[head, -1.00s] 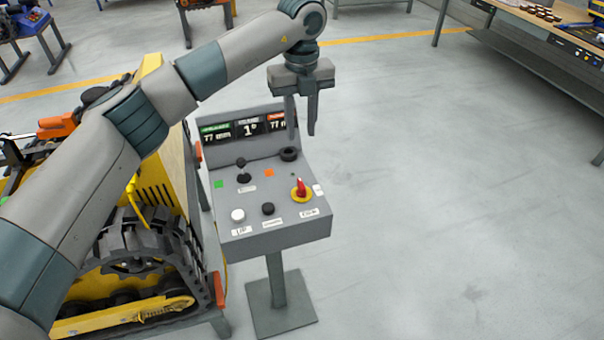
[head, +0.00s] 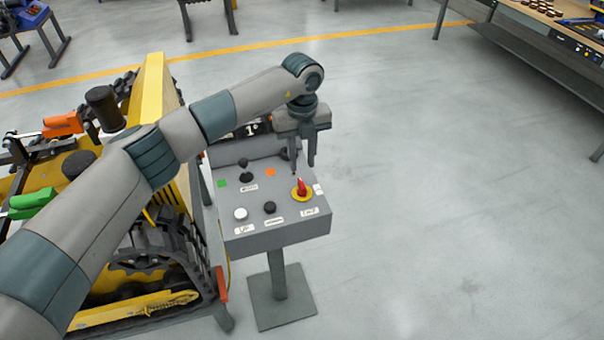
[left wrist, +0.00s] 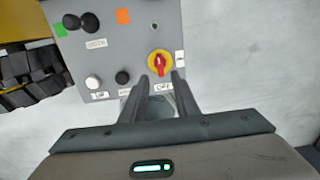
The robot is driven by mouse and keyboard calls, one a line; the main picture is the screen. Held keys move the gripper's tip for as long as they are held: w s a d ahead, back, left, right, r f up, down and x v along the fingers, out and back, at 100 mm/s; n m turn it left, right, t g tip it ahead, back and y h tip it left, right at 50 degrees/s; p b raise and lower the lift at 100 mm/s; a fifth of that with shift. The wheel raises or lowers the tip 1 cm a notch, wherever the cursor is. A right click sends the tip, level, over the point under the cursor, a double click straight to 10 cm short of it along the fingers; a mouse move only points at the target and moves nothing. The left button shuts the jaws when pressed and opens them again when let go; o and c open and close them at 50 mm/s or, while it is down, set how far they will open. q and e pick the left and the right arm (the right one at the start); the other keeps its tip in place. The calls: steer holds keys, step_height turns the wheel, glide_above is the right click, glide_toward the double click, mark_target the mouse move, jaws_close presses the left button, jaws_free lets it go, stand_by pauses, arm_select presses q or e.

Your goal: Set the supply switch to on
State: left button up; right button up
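The supply switch (head: 302,189) is a red rotary handle on a yellow round plate, at the right of the grey control panel (head: 280,240). In the left wrist view the red handle (left wrist: 160,64) points roughly along the panel's front-to-back direction, with a small label below it. My left gripper (head: 303,168) hangs above the panel, just behind the switch in the head view. Its two fingers (left wrist: 162,80) are apart and empty, and the switch shows between and beyond their tips. No contact with the switch is visible. My right gripper is out of view.
The panel also bears a black joystick (head: 246,171), a white button (head: 240,214) and a black button (head: 269,207). My left arm covers part of its display. A yellow tracked machine (head: 155,80) stands close on the left. The floor on the right is clear.

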mark_target(302, 183)
arm_select(q)
step_height(302, 183, down, 6)
steer(key=shift+f+p, duration=0.25)
steer(key=shift+p, duration=0.9)
steer(key=shift+f, duration=0.7)
jaws_close()
